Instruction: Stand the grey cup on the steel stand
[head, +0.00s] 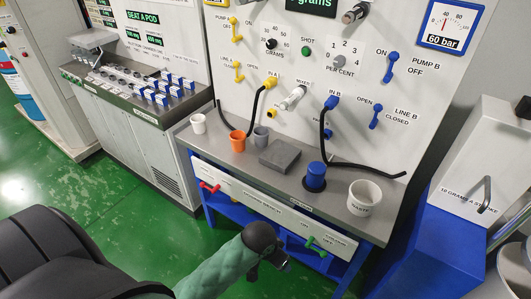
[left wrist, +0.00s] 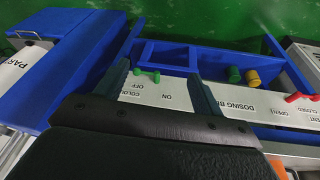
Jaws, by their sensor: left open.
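The grey cup (head: 261,137) stands on the grey bench top, just right of an orange cup (head: 237,141). A flat grey block (head: 279,156), which looks like the steel stand, lies right of the grey cup with nothing on it. My left gripper (head: 283,264) is below and in front of the bench edge, well apart from the cup and the block. In the left wrist view the jaws (left wrist: 157,78) are spread and empty before the bench front. The grey cup and stand cannot be made out there. My right gripper is not in view.
A white cup (head: 198,123) stands at the bench's left end. A blue cylinder (head: 315,177) and a white waste tub (head: 364,197) stand right of the block. Black hoses (head: 325,140) hang over the bench. Green (head: 316,243) and red (head: 209,187) levers project from the bench front.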

